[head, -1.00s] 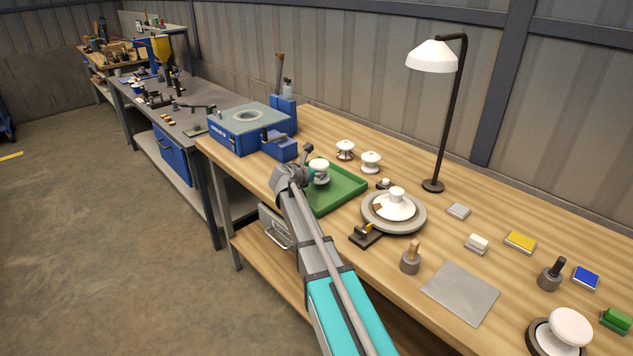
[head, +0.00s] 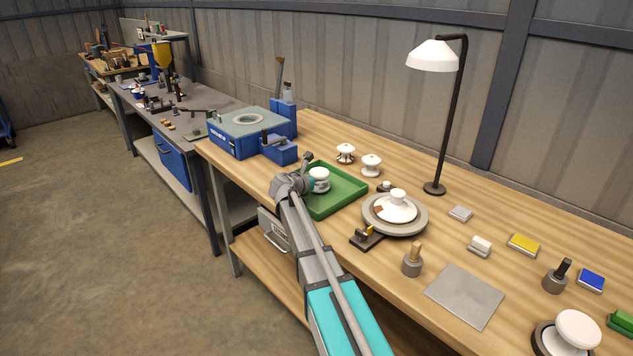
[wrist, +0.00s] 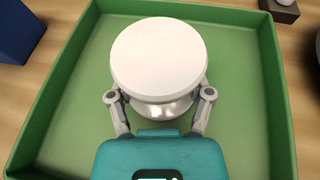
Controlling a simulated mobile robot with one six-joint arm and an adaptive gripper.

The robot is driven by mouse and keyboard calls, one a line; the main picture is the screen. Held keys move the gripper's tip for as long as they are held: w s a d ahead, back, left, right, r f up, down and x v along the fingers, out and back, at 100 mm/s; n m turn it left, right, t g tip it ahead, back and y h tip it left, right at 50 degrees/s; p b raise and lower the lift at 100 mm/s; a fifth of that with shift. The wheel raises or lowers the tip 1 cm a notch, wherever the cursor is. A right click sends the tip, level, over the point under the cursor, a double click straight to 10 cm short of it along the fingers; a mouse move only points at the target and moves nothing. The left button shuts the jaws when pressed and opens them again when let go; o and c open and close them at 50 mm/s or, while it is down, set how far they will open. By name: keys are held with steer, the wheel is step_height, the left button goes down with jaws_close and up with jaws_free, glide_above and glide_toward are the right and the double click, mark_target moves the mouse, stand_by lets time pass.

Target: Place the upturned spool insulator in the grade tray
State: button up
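The white spool insulator (head: 319,174) is inside the green grade tray (head: 347,201), near its left part in the head view. In the wrist view the spool (wrist: 158,58) shows its broad flat round top, with a narrower body partly hidden below. My gripper (wrist: 161,108) reaches into the tray from the near side, its two grey fingers against opposite sides of the spool's body. The fingertips are partly hidden under the top disc. The spool looks upright and at or very near the tray floor (wrist: 77,118); its underside is hidden.
Two white insulators (head: 345,152) (head: 371,165) stand behind the tray. A round grey stand with a large white insulator (head: 396,207) is to its right. A blue machine (head: 248,130) is to the left, a lamp (head: 434,187) behind. The tray floor around the spool is clear.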

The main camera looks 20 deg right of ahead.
steer(key=shift+r, duration=0.25)
stand_by(0.3)
steer(key=p+v, duration=0.4)
steer(key=v, duration=0.8)
steer(key=shift+f, duration=0.1)
stand_by(0.4)
steer(key=shift+s+d+f+m+p, duration=0.1)
steer(key=shift+s+f+m+p, duration=0.1)
steer(key=shift+s+m+p, duration=0.15)
steer(key=s+f+m+g+y, duration=0.1)
steer(key=s+m, duration=0.1)
steer(key=s+f+m+g, duration=0.1)
steer(key=s+m, duration=0.1)
steer(key=s+f+m+y+p, duration=0.1)
steer(key=s+m, duration=0.1)
steer(key=s, duration=0.1)
steer(key=shift+d+f+m+g+y, duration=0.15)
steer(key=shift+m+g+y, duration=0.15)
steer(key=shift+m+g, duration=0.1)
steer(key=shift+s+a+f+m+g+y+p, duration=0.65)
steer(key=shift+s+a+m+y, duration=0.8)
steer(key=shift+s+m, duration=1.65)
steer(key=shift+s+a+f+m+g+y+p, duration=0.3)
steer(key=shift+s+a+f+m+g+y, duration=0.9)
steer(key=shift+s+m, duration=1.9)
steer(key=shift+s+a+f+m+g+y+p, duration=0.3)
steer(key=shift+s+a+m+g+y+p, duration=0.3)
steer(key=shift+s+a+m+y, duration=2.3)
